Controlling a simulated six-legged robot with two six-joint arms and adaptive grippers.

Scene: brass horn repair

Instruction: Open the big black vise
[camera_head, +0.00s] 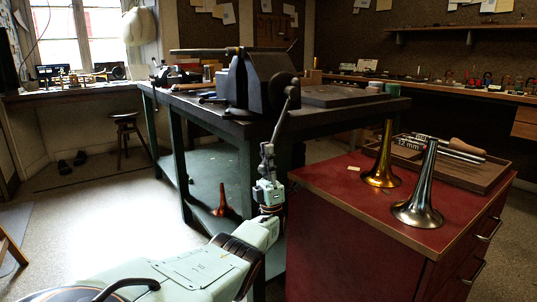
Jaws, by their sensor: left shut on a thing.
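The big black vise (251,82) stands on the near corner of the dark workbench. Its handle bar (282,117) slants down from the screw end on the vise's right side, past the bench edge. My left gripper (268,152) is below the vise, in front of the bench, and is shut on the lower end of the handle bar. The fingers hide that end of the bar. The gap between the vise jaws cannot be made out clearly from here. My right gripper is out of view.
A red cabinet (334,208) stands close on the right, bearing a brass bell (382,165), a silver bell (420,200) and a wooden tray (485,176). The green-legged workbench (230,127) has a reddish cone (222,203) on its lower shelf. The floor at left is mostly clear.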

